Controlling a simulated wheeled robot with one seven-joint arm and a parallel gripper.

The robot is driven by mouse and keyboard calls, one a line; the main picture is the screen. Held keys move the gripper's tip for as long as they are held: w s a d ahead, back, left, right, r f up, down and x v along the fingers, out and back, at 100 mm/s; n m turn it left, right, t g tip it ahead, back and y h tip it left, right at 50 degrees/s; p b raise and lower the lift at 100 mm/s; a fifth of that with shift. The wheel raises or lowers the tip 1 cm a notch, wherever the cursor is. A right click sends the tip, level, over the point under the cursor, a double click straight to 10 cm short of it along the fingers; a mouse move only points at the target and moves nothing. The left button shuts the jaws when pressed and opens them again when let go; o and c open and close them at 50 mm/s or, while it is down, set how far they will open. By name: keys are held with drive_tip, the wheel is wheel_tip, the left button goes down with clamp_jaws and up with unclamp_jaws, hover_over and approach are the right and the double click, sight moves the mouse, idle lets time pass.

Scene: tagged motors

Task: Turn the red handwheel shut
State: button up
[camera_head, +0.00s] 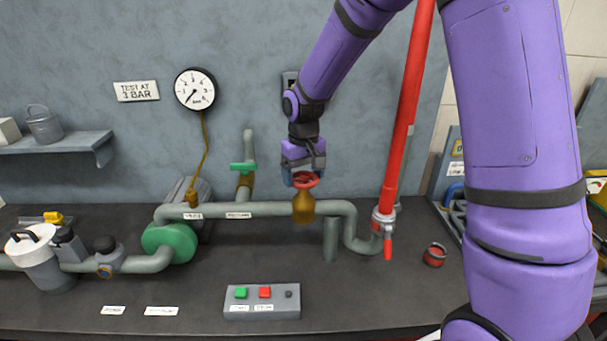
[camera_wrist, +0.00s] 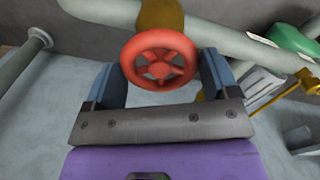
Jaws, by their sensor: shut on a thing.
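The red handwheel (camera_head: 306,179) sits on top of a brass valve body (camera_head: 304,207) on the grey-green pipe. My gripper (camera_head: 303,178) reaches down to it from above and behind, with its fingers at the wheel's sides. In the wrist view the spoked red handwheel (camera_wrist: 158,62) lies between the two blue-grey fingers of my gripper (camera_wrist: 158,78), which is shut on its rim. The brass valve body (camera_wrist: 160,15) shows partly behind the wheel.
A green-handled valve (camera_head: 243,167) stands left of the handwheel. A gauge (camera_head: 195,89) hangs on the wall above. A button box (camera_head: 262,302) lies in front.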

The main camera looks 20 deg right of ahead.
sight(304, 178)
drive_tip(key=o, duration=0.8)
wheel_tip(304, 178, up, 11)
idle(0.5)
drive_tip(key=s+d+r+t, duration=0.1)
drive_tip(key=s+d+r, duration=0.1)
drive_tip(key=s+r, duration=0.4)
drive_tip(key=s+d+r+t, duration=0.1)
drive_tip(key=s+d+r, duration=0.15)
drive_tip(key=s, duration=0.55)
drive_tip(key=s+d+r+m+t, duration=0.1)
drive_tip(key=s+d+t, duration=0.1)
drive_tip(key=s, duration=1.4)
drive_tip(key=shift+d+m+t, duration=0.15)
drive_tip(key=shift+m+t, duration=0.15)
drive_tip(key=shift+t, duration=0.3)
